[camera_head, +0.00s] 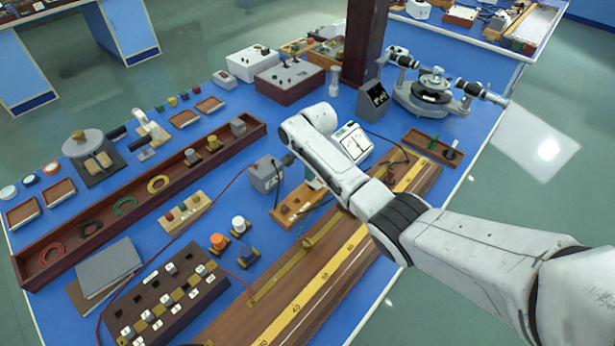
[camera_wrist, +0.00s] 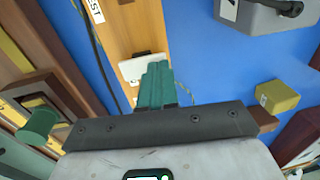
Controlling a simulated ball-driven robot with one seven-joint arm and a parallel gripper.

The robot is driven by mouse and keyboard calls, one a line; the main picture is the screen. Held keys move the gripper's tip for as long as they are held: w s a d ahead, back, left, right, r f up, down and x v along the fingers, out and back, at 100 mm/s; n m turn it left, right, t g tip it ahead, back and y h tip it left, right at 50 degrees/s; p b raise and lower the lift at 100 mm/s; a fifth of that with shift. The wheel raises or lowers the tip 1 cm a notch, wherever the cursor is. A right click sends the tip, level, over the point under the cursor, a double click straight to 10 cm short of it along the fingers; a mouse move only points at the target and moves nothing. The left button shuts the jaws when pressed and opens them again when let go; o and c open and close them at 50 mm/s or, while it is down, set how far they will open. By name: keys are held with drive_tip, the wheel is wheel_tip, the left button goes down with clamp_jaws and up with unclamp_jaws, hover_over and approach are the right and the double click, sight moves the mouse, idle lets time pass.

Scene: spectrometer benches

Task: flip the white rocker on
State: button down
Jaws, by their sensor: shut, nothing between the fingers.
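A wooden board (camera_wrist: 115,28) runs down the upper middle of the wrist view, with a printed label at its top. A white plate-like piece, likely the white rocker (camera_wrist: 138,66), sits on it, partly hidden by my fingers. My gripper (camera_wrist: 157,72) has green fingers that are shut and empty. The fingertips overlap the white piece's lower right edge; I cannot tell if they touch it. Whether the rocker is on or off is unclear. In the head view the board (camera_head: 292,209) lies below my wrist, and my arm hides part of it.
A grey box (camera_wrist: 262,16) stands right of the board, with a small yellow block (camera_wrist: 277,97) nearby. A green knob (camera_wrist: 38,122) is at the left. In the head view, a white meter (camera_head: 353,143) is beside my arm and a long wooden scale (camera_head: 318,284) lies in front.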

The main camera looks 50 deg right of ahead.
drive_tip(key=shift+a+f, duration=0.1)
drive_tip(key=shift+a, duration=0.05)
drive_tip(key=shift+s+r+p, duration=0.3)
drive_tip(key=shift+s+p, duration=0.5)
drive_tip(key=shift+p, duration=0.6)
wheel_tip(320, 180, up, 14)
drive_tip(key=w, duration=0.2)
drive_tip(key=shift+f+b, duration=0.15)
drive_tip(key=shift+b, duration=0.2)
